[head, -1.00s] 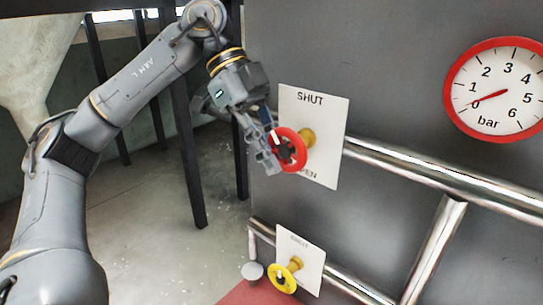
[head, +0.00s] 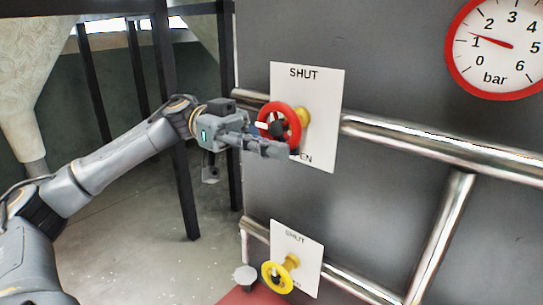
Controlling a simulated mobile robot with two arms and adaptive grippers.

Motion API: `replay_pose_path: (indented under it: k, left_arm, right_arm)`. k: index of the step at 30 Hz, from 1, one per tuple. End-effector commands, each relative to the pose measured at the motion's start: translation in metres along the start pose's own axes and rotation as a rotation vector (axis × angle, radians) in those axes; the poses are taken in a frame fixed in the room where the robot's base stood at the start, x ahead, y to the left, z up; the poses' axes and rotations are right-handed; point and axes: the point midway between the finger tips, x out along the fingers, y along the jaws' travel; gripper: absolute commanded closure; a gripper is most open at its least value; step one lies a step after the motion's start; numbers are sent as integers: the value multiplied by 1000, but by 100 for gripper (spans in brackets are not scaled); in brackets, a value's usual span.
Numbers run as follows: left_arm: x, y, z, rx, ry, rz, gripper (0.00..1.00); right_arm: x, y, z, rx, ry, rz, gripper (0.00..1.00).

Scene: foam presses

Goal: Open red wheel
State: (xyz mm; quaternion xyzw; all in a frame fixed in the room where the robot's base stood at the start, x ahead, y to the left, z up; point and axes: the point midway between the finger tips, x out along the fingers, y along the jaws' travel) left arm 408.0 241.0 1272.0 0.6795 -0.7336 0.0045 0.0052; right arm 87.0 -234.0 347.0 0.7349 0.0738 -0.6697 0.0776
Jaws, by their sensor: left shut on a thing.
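The red wheel (head: 292,114) sits on a brass stem (head: 304,117) in front of a white plate (head: 324,130) marked SHUT at the top. The lower word on the plate is partly hidden by my gripper and ends in "EN". My left gripper (head: 276,138) comes in from the left and is shut on the red wheel at its left and lower side. The fingers cover part of the rim. My right gripper is not in view.
A smaller yellow wheel (head: 277,277) on its own plate (head: 306,262) sits below. A round gauge (head: 507,47) in bar reads a little above 1. Steel pipes (head: 430,140) run along the grey panel. Black posts (head: 176,130) stand behind my arm.

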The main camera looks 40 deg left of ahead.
Motion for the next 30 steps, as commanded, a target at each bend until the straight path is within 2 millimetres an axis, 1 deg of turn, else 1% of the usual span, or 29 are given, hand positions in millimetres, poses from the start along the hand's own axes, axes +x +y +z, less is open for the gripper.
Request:
replay_pose_path:
  k: [1,3,13,21,30]
  left_arm:
    - [1,0,6,-3,47,-2,100]
    - [2,0,6,-3,112,-2,100]
    - [9,0,3,-1,363,-1,100]
    - [12,0,0,0,477,-1,100]
    - [13,0,-4,1,515,0,100]
  right_arm:
    - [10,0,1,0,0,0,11]
    - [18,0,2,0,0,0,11]
    - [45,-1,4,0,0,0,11]
    - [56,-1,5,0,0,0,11]
    - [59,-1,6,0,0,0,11]
